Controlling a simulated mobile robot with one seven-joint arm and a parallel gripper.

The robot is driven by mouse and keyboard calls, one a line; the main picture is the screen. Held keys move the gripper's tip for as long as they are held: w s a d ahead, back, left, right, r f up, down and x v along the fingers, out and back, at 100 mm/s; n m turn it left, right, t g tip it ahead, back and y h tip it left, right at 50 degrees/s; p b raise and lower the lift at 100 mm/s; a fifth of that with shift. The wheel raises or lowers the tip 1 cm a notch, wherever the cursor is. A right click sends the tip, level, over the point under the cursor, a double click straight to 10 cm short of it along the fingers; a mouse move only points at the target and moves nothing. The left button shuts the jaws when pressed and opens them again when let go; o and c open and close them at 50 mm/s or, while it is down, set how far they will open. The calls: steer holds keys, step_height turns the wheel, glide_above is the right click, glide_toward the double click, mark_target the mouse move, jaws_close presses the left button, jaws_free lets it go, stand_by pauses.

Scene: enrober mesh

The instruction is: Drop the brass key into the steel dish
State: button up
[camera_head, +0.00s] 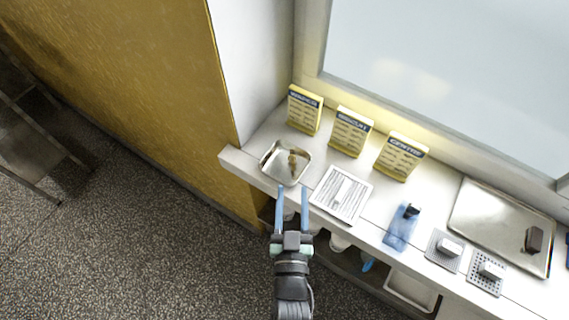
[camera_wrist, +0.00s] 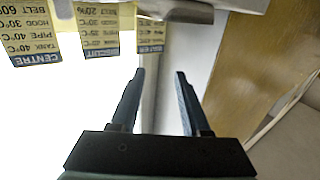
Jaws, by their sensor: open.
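The steel dish (camera_head: 279,175) is a small square tray at the left end of the white counter. A brownish-gold shape (camera_head: 297,161) shows inside it; it may be the brass key, but I cannot tell it from a reflection. No other brass key shows clearly. My gripper (camera_head: 293,189) is open with nothing between its blue fingers, its tips just in front of the dish in the head view. In the wrist view my gripper (camera_wrist: 160,73) is also open and empty, and a grey metal rim (camera_wrist: 175,10), likely the dish, shows at the top edge.
Three yellow cards (camera_head: 305,109) stand behind the dish along the window. To the right lie a printed sheet (camera_head: 341,194), a blue item (camera_head: 401,228), small grey blocks on mesh pads (camera_head: 443,250) and a large metal tray (camera_head: 489,222). A yellow-brown wall panel (camera_head: 150,90) is left.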

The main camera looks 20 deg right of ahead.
steer(key=v, duration=0.3)
steer(key=shift+s+a, duration=0.15)
steer(key=shift+s, duration=0.05)
stand_by(0.3)
steer(key=w+a+r+n+t+y, duration=0.15)
steer(key=w+r, duration=0.35)
steer(key=r, duration=0.5)
steer(key=w+a+r+t+y, duration=0.15)
steer(key=w+r, duration=0.35)
steer(key=r, duration=0.5)
steer(key=w+r+n+t, duration=0.15)
steer(key=w+r, duration=0.35)
steer(key=r, duration=0.5)
steer(key=s+a+r+n+t+y, duration=0.1)
steer(key=a+r+t, duration=0.1)
steer(key=r, duration=0.7)
steer(key=s+a+r+t+y, duration=0.2)
steer(key=a+r, duration=0.1)
steer(key=r, duration=0.7)
steer(key=s+a+r+t, duration=0.2)
steer(key=s+r, duration=0.7)
steer(key=r, duration=0.5)
steer(key=shift+s, duration=0.2)
steer(key=shift+a+r, duration=0.1)
